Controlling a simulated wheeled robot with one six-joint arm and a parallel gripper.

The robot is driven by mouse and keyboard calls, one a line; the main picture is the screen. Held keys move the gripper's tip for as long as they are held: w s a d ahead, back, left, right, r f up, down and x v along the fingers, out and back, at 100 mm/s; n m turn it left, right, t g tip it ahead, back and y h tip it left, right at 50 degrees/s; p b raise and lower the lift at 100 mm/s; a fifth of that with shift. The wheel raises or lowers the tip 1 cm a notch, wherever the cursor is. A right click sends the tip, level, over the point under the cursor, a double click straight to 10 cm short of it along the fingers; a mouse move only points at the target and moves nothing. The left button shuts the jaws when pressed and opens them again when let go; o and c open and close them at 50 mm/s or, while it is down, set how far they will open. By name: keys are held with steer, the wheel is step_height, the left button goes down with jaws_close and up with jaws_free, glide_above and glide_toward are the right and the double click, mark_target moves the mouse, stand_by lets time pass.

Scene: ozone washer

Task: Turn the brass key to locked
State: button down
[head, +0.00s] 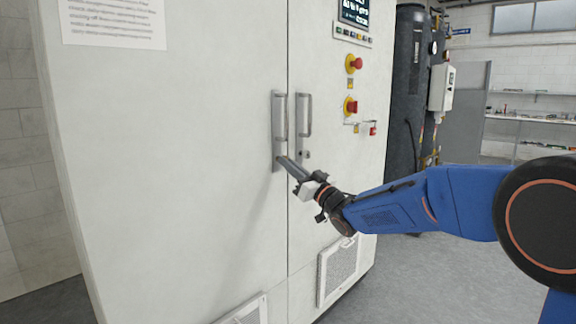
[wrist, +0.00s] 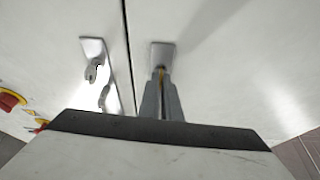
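My gripper (head: 282,160) reaches the lower end of the left door handle plate (head: 278,105) on the white cabinet. In the wrist view my gripper's fingers (wrist: 162,78) are close together, with a thin yellow strip, the brass key (wrist: 162,72), between their tips. They look shut on it. The key is mostly covered by the fingers, and its angle cannot be told. Behind the tips the end of the handle plate shows in the wrist view (wrist: 160,50). In the head view the key is hidden by the gripper.
The right door handle (head: 304,115) stands just right of the door seam, close to my gripper. Red stop buttons (head: 352,64) and a display are higher on the right door. Vents are low on the doors. Open floor lies to the right.

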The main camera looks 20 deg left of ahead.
steer(key=shift+n+g, duration=0.4)
steer(key=shift+n, duration=0.3)
steer(key=c, duration=2)
jaws_free()
steer(key=shift+d, duration=0.15)
steer(key=v, duration=1.7)
steer(key=shift+f, duration=0.4)
steer(key=shift+w, duration=0.1)
